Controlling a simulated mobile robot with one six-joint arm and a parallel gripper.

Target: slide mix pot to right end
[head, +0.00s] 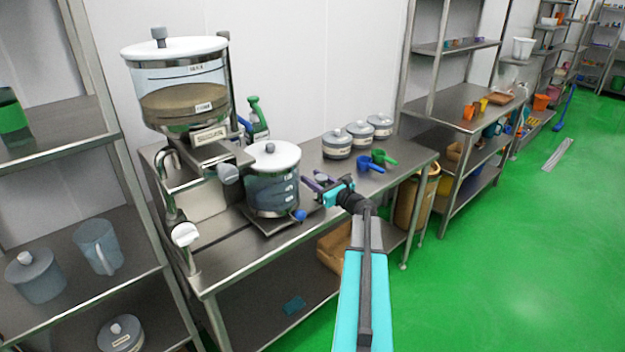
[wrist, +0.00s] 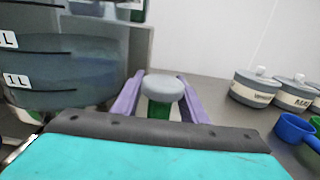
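The mix pot (head: 272,190), a clear graduated vessel with a white lid, stands on a dark base plate (head: 262,222) on the steel table, beside the hopper. A blue knob sits low at its front. Its graduated wall fills the left of the wrist view (wrist: 60,75). My gripper (head: 314,183), with purple fingers and a teal body, is just right of the pot. In the wrist view my fingers (wrist: 160,100) are apart, one on each side of a grey round knob (wrist: 166,87) on a green stem. I cannot tell whether they touch it.
A large hopper (head: 180,100) stands left of the pot. To the right on the table are several grey lidded pots (head: 337,145), a blue scoop (head: 370,164) and a green scoop (head: 383,157). Open shelves (head: 70,220) stand at the left.

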